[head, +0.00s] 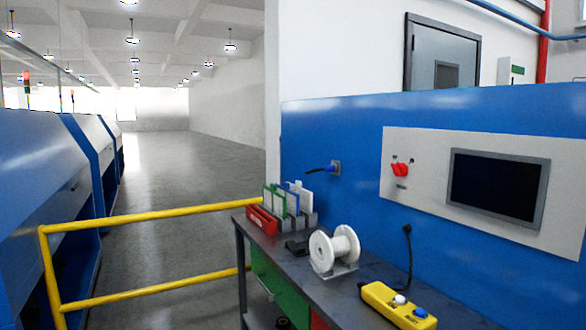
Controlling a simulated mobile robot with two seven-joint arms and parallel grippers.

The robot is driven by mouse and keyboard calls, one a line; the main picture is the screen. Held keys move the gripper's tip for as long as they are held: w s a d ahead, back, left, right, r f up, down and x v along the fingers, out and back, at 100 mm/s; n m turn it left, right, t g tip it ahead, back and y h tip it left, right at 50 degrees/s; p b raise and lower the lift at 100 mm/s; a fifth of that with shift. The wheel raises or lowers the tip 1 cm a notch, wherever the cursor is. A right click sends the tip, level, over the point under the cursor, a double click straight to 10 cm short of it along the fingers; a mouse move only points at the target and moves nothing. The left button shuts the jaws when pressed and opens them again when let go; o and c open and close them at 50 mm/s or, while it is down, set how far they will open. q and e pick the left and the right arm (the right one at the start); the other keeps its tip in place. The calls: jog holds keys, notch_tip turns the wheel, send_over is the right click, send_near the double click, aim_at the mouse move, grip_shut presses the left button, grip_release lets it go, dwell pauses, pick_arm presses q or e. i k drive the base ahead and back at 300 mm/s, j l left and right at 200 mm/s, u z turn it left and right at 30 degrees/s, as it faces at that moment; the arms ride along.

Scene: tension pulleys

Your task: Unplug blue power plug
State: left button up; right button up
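The blue power plug (323,170) is in a grey socket (336,168) on the blue machine panel, right of the middle in the head view. Its front part meets the socket, and a short stretch of dark blue cable shows at its left end. Neither of my grippers shows in the head view.
Below the panel is a dark workbench (355,311) with a white spool (334,248), a rack of coloured boards (288,203) and a yellow control box (397,305). A yellow railing (150,219) stands at the left. A control panel with a screen (497,185) is at the right.

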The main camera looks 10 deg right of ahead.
aim_at(326, 168)
jog(key=i+j+u, duration=0.3)
jog(key=i+u, duration=0.5)
jog(key=i, duration=0.85)
jog(key=i+z, duration=0.4)
jog(key=i+j+z, duration=0.25)
jog(key=z, duration=0.15)
jog(key=i+j+z, duration=0.25)
jog(key=z, duration=0.15)
jog(key=i+j+z, duration=0.3)
jog(key=z, duration=0.15)
jog(key=i+j+z, duration=0.2)
jog(key=j, duration=0.2)
jog(key=i+j+z, duration=0.2)
jog(key=j, duration=0.15)
jog(key=k, duration=0.1)
